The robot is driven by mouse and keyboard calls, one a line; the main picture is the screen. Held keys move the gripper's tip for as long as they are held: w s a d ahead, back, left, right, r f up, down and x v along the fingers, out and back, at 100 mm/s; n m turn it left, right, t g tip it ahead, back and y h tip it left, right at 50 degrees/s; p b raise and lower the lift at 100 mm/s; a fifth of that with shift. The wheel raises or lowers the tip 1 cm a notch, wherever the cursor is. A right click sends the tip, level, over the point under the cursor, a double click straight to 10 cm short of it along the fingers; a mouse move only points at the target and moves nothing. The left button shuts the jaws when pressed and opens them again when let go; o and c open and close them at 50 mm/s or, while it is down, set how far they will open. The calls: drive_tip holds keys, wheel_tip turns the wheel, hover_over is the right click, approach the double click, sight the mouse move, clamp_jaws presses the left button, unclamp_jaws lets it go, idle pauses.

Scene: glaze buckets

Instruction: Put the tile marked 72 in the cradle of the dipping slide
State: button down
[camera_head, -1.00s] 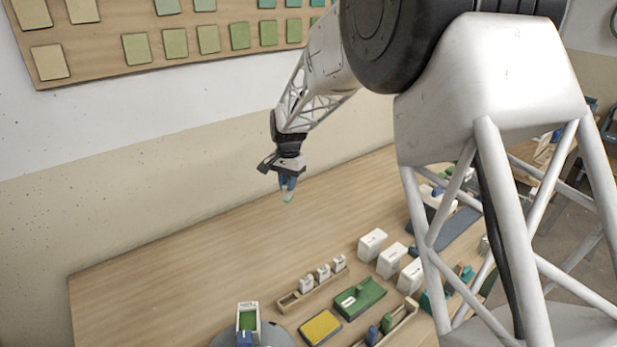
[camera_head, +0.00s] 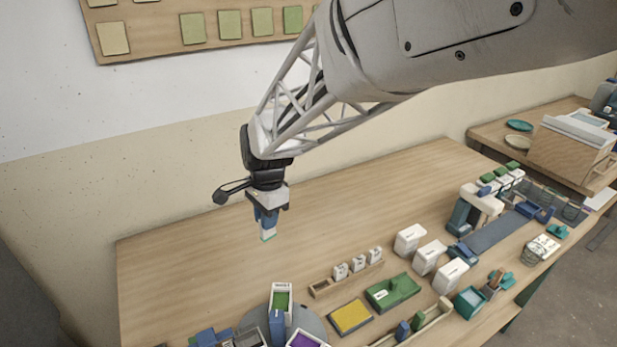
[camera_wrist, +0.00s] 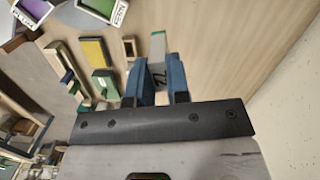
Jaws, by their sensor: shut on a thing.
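My gripper (camera_head: 266,222) is shut on a small pale tile (camera_head: 268,235) and holds it in the air above the bare left part of the bench. The tile has a greenish lower edge. A white and blue frame (camera_head: 482,200) beside a long dark strip (camera_head: 497,232) stands at the right of the bench. It may be the dipping slide; I cannot make out its cradle.
A round grey turntable (camera_head: 313,322) bears a bucket with green glaze (camera_head: 282,301) and one with purple. A wooden rack (camera_head: 322,289) holds small white pieces. The bench behind is clear.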

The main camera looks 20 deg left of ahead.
drive_tip(key=s+d+f+m, duration=0.1)
drive_tip(key=s+d+m, duration=0.1)
drive_tip(key=s, duration=1.8)
drive_tip(key=shift+s+d, duration=0.4)
drive_tip(key=shift+d, duration=0.05)
drive_tip(key=shift+f, duration=0.25)
drive_tip(key=shift+f, duration=2.4)
drive_tip(key=c, duration=1)
unclamp_jaws()
